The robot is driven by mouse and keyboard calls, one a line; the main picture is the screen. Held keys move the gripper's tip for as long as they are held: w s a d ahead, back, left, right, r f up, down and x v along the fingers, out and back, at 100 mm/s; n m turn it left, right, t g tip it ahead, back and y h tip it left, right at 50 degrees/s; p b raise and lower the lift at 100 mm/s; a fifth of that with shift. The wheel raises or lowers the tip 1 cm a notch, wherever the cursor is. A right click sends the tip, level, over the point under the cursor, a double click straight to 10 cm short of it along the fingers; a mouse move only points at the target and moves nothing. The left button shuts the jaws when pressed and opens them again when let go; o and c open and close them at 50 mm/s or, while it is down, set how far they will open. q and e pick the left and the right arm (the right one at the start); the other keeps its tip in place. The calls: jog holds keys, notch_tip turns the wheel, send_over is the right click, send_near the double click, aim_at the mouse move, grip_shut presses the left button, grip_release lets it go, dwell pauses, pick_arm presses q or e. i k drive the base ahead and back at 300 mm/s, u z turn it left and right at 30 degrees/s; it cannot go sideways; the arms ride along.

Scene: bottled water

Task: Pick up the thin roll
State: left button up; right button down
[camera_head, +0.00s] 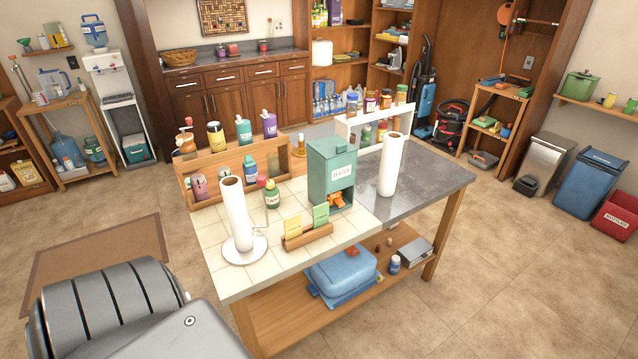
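Two upright white paper rolls stand on the island table (213,262). The left roll (236,214) is on a holder with a round white base (245,251) and a thin side arm, near the table's front left. The right roll (392,165) stands on the grey stone half (435,178), just right of the green bag box (332,172). They look close in width, so I cannot tell surely which is the thin one. Both appear unobstructed. A grey part of my body fills the lower left. Neither of my grippers is in view.
A wooden rack (205,165) with bottles stands behind the left roll. A small wooden card holder (307,236) sits right of it. A white shelf with jars (368,122) is behind the right roll. Floor to the right of the table is open.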

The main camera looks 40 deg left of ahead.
aim_at(231, 189)
jog(key=z, duration=0.45)
jog(key=i, duration=2.2)
jog(key=u, duration=2.85)
